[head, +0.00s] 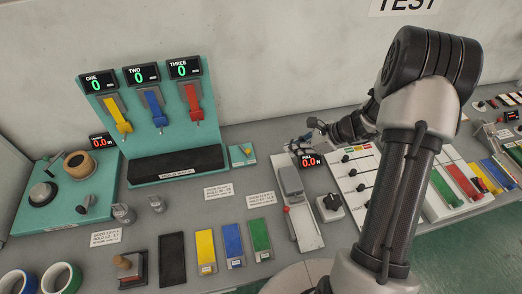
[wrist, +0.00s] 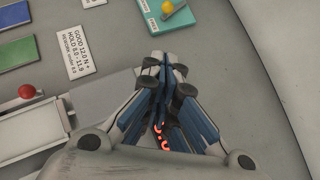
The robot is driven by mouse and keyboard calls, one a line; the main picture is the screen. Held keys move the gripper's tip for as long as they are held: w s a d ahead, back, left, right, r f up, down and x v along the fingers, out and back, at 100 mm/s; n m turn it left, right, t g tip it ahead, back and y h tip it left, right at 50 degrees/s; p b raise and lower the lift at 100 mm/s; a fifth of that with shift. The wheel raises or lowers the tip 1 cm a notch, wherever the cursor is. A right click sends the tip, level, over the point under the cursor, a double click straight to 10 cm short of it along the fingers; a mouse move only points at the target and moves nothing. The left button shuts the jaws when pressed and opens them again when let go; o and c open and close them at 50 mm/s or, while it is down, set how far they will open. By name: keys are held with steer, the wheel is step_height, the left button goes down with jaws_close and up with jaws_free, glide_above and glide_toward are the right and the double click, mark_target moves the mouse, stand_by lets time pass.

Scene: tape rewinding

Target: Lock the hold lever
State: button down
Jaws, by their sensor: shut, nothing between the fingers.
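A small teal plate (head: 237,158) with a yellow-knobbed lever (head: 248,151) lies on the bench right of the dark pad. In the wrist view, the yellow knob (wrist: 168,7) is at the top edge. A pale label reading FREE (wrist: 181,19) is on the near part of its plate, and the far part is cut off. My gripper (head: 314,123) is shut and empty above the bench, to the right of the plate and apart from it. In the wrist view, my fingers (wrist: 166,62) point up the picture, below the knob.
The pull gauge (head: 310,161) reads 0.0 N just below my gripper. A slide fixture with a red knob (head: 287,209) stands before it. A teal rack (head: 140,120) with three coloured hooks stands left. Coloured plates and a rotary switch (head: 329,207) lie in front.

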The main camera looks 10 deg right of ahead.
steer(key=b+x, duration=0.3)
steer(key=x, duration=0.7)
steer(key=shift+a+f, duration=0.1)
steer(key=shift+f, duration=0.1)
steer(key=shift+w+a+r, duration=0.1)
steer(key=shift+w+a, duration=0.25)
steer(key=shift+a, duration=0.2)
steer(key=shift+w+a+r, duration=0.1)
steer(key=shift+w+a, duration=0.25)
steer(key=shift+a, duration=0.2)
steer(key=shift+w+a, duration=0.35)
steer(key=shift+a, duration=0.15)
